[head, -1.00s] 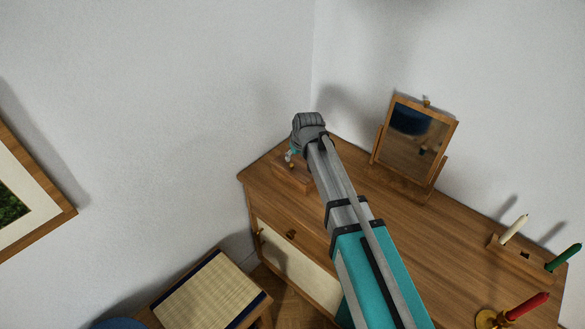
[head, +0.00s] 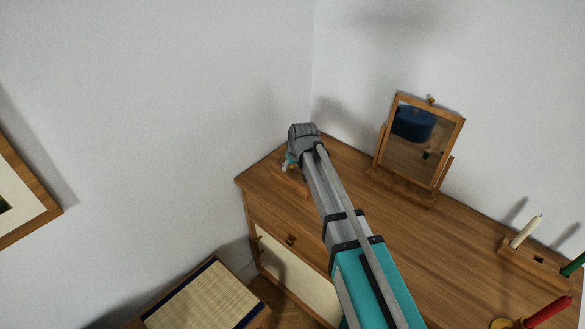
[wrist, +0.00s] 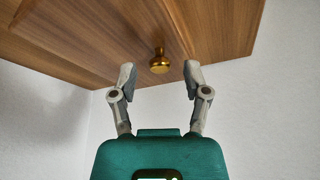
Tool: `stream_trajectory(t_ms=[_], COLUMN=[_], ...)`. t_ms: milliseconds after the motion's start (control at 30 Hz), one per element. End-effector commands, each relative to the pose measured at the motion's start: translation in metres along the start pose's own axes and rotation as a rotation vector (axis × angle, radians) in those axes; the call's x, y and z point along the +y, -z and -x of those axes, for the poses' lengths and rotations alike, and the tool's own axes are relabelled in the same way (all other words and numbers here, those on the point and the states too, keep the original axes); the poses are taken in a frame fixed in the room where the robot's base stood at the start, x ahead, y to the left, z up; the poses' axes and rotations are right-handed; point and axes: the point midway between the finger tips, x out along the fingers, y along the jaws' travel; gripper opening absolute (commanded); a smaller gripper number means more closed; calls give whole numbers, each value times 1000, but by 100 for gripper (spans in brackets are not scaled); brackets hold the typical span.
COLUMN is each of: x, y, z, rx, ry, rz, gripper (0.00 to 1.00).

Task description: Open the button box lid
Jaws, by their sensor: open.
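The button box (head: 290,182) is a small wooden box at the back left corner of the dresser top, partly hidden behind my arm in the head view. In the wrist view a brass knob (wrist: 160,62) stands out from a wooden surface (wrist: 110,45). My gripper (wrist: 160,75) is open, with one finger on each side of the knob and a gap to it on both sides. In the head view my gripper (head: 289,162) is small and partly hidden by my wrist, close to the box. I cannot tell the lid's edge from the box body.
The dresser top (head: 385,240) is mostly bare at its middle. A tilting mirror (head: 416,140) stands at the back. Candles in a wooden holder (head: 520,256) and a red candle (head: 548,311) are at the right. A woven-topped stool (head: 205,300) stands below left. White walls meet behind the box.

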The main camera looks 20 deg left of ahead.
Motion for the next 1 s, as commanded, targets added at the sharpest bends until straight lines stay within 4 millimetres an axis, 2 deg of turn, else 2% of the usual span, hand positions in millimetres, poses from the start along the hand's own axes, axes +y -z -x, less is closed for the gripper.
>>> stream_trajectory(t_ms=[267, 367, 600, 1000], x=[0, 0, 0, -2], y=[0, 0, 0, 1], z=[0, 0, 0, 0], rx=[0, 0, 0, -2], ry=[0, 0, 0, 5], rz=[0, 0, 0, 0], gripper=[61, 46, 1, 0])
